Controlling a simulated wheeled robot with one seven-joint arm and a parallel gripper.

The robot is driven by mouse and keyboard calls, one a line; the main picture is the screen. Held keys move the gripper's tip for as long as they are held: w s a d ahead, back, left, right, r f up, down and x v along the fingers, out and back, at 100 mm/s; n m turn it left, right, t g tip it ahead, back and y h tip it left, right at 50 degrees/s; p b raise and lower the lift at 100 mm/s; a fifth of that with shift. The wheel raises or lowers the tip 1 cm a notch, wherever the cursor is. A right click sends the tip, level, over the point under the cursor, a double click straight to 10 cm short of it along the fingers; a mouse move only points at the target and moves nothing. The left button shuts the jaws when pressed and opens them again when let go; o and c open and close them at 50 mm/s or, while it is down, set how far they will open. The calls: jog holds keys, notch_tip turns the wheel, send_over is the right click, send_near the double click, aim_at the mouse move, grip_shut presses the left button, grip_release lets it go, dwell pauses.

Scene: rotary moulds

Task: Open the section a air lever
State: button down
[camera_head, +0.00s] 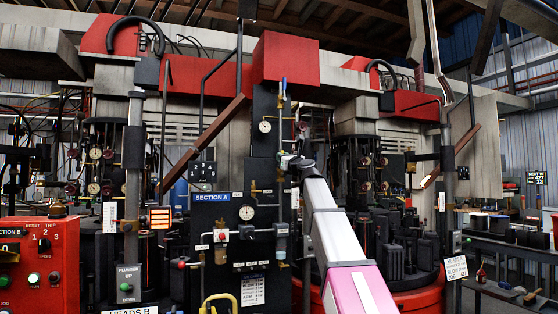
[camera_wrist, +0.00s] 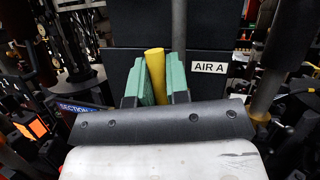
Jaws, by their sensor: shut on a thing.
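The air lever (camera_wrist: 155,62) shows in the wrist view as a yellow handle standing nearly upright. My gripper (camera_wrist: 158,84) has its green fingers on both sides of it, shut on it. The lever's top end sticks up past the fingers; its lower part is hidden by my gripper. A white "AIR A" label (camera_wrist: 208,67) is on the dark panel just right of the lever. In the head view my gripper (camera_head: 289,161) is at the dark section A panel (camera_head: 263,183), and the lever cannot be made out behind it.
A vertical pipe (camera_wrist: 179,25) runs behind the lever. A "SECTION A" sign (camera_head: 211,197) and a pressure gauge (camera_head: 246,212) are left of my arm. Machine parts crowd both sides.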

jog(key=shift+w+d+m+t+h, duration=0.1)
jog(key=shift+d+m+t+h, duration=0.35)
jog(key=shift+m, duration=0.65)
jog(key=c, duration=1.1)
grip_release()
jog(key=shift+d, duration=0.1)
jog(key=v, duration=1)
jog(key=shift+s+d+f, duration=0.2)
jog(key=shift+s, duration=0.05)
jog(key=shift+f, duration=0.1)
